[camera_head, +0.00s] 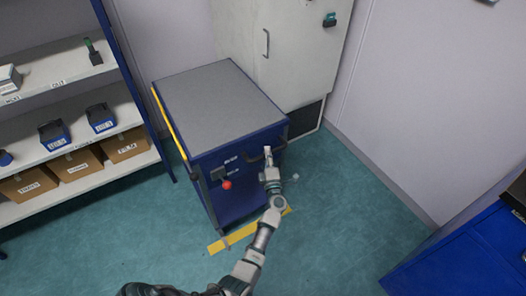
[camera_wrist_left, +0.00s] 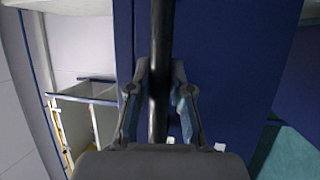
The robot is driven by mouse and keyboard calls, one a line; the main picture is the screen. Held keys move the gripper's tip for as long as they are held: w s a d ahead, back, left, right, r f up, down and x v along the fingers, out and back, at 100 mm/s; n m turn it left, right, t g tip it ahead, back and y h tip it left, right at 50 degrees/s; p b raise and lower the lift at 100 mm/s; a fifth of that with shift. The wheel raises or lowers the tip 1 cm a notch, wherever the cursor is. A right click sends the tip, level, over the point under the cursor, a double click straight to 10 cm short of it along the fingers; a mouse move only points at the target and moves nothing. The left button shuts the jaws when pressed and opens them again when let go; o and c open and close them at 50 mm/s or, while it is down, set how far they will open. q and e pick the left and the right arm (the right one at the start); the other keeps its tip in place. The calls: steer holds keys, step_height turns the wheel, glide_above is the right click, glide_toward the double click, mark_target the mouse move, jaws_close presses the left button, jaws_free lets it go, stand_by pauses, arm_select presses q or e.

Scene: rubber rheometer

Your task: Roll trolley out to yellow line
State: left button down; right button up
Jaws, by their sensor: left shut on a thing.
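The blue trolley (camera_head: 235,203) with a grey top (camera_head: 215,103) stands in front of a light cabinet. Its front face has a dark handle bar, a red knob (camera_head: 227,185) and small labels. My left gripper (camera_head: 268,158) is shut on the handle bar at the front face's upper right. In the left wrist view the dark handle bar (camera_wrist_left: 161,40) runs between the fingers of my left gripper (camera_wrist_left: 160,88). A yellow line (camera_head: 233,237) lies on the floor at the trolley's front lower edge, partly hidden by my arm. My right gripper is out of view.
A shelf rack (camera_head: 75,73) with bins and cardboard boxes stands on the left. The light cabinet (camera_head: 296,50) is behind the trolley. A blue cabinet (camera_head: 460,262) stands at the lower right. The green floor (camera_head: 345,195) is clear between it and the trolley.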

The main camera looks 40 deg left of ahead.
arm_select(q)
steer(key=shift+w+d, duration=0.1)
steer(key=shift+d, duration=0.65)
steer(key=c, duration=1.3)
jaws_free()
steer(key=shift+a, duration=0.15)
steer(key=shift+c, duration=0.2)
steer(key=shift+o, duration=1.4)
steer(key=shift+w+a+f, duration=0.15)
steer(key=shift+w, duration=0.05)
steer(key=shift+a+f, duration=0.1)
steer(key=shift+a, duration=0.25)
steer(key=shift+s+d, duration=0.2)
steer(key=shift+s, duration=0.05)
steer(key=v, duration=1.1)
steer(key=shift+s, duration=0.15)
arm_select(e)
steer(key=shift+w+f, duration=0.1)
